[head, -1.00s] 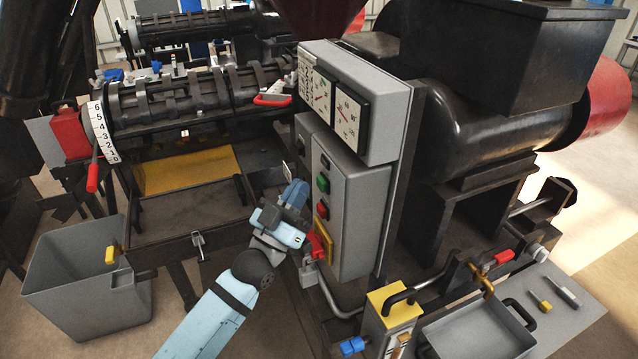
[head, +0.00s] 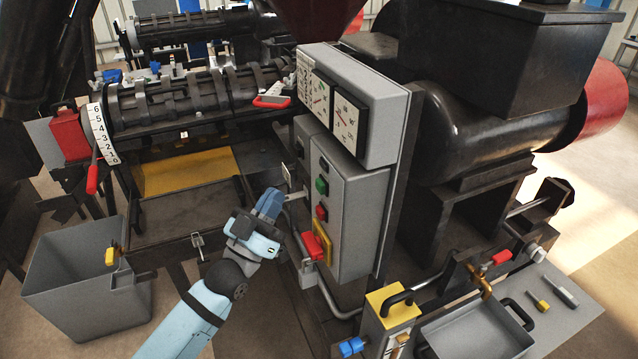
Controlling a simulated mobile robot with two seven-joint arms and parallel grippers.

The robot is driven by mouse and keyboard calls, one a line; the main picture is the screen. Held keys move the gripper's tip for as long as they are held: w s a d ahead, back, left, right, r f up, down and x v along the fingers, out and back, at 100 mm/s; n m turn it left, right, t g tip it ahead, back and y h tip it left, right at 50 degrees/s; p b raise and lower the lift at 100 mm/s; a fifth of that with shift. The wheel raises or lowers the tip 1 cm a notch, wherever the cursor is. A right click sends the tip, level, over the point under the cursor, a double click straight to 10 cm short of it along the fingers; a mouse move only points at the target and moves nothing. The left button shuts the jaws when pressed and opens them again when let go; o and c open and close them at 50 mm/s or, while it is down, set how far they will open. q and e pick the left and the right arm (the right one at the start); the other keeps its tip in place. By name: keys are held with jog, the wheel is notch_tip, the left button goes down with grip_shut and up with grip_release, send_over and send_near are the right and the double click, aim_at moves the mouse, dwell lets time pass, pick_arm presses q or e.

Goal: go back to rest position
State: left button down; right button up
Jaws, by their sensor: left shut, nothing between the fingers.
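My left arm comes in from the bottom of the head view. Its blue left gripper (head: 271,203) is shut and empty, in front of the left side of the grey control box (head: 348,212). The box carries a green button (head: 322,186), a red button (head: 321,211) and a yellow plate at its lower end. A red handle (head: 313,246) sits just right of the gripper, and a gap shows between them. My right gripper is out of view.
The black screw press cage (head: 190,98) lies behind. A grey bin (head: 85,285) stands at left. A yellow-topped block (head: 392,305) and a grey tray (head: 480,330) are at lower right. A bent pipe (head: 335,303) runs under the control box.

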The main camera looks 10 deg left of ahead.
pick_arm(q)
jog(key=s+a+f+n+g+y+p, duration=0.1)
jog(key=s+f+g+y, duration=0.2)
jog(key=s+f+g, duration=0.3)
jog(key=s+f+g+y+p, duration=0.2)
jog(key=s+f+g+y, duration=0.2)
jog(key=s+f, duration=1.3)
notch_tip(320, 180, down, 7)
jog(key=shift+a+f+n+g, duration=0.1)
jog(key=shift+a+n+g, duration=0.3)
jog(key=shift+g, duration=0.5)
jog(key=shift+d, duration=0.15)
